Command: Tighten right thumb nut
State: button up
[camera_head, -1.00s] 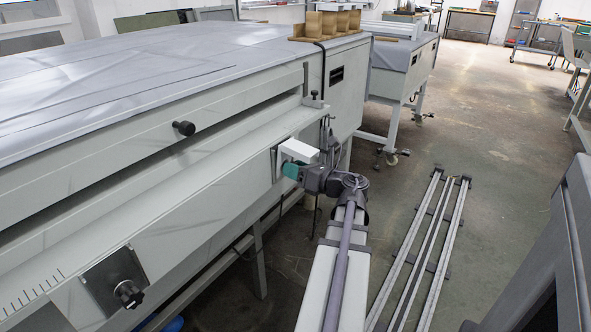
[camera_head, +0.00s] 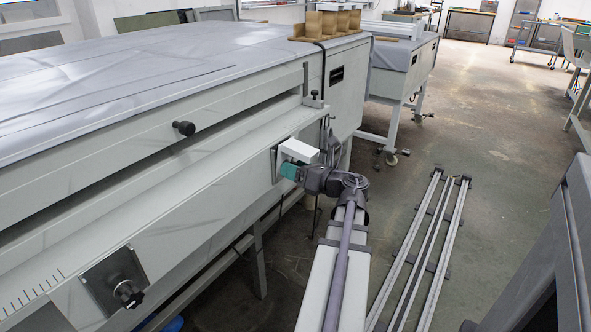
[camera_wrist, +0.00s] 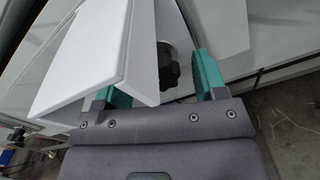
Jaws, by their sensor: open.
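The right thumb nut, a dark ridged knob (camera_wrist: 168,68), shows in the wrist view in front of a pale round plate. My gripper (camera_wrist: 166,82) has teal fingers and is open, with one finger on each side of the knob. I cannot tell whether either finger touches it. A white angled cover (camera_wrist: 98,52) hides much of the left finger and part of the knob's left side. In the head view, my gripper (camera_head: 289,172) is under the white cover (camera_head: 298,150) on the machine's side, and the right nut is hidden.
A similar dark knob (camera_head: 128,294) sits on a metal plate at lower left. A black knob (camera_head: 184,128) sticks out of the upper panel. The long grey machine (camera_head: 200,150) fills the left. Floor rails (camera_head: 420,240) lie to the right, with open floor beyond.

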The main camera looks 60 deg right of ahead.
jog(key=s, duration=1)
jog(key=shift+s+d, duration=0.15)
jog(key=shift+s, duration=0.25)
jog(key=w+n, duration=0.1)
jog(key=w, duration=0.2)
jog(key=w+n, duration=0.2)
jog(key=w, duration=0.2)
jog(key=w+n, duration=0.2)
jog(key=w, duration=0.2)
jog(key=shift+w+f, duration=0.1)
jog(key=shift+w, duration=0.05)
jog(key=shift+c, duration=0.3)
jog(key=c, duration=0.9)
jog(key=shift+o, duration=0.2)
jog(key=shift+a, duration=0.2)
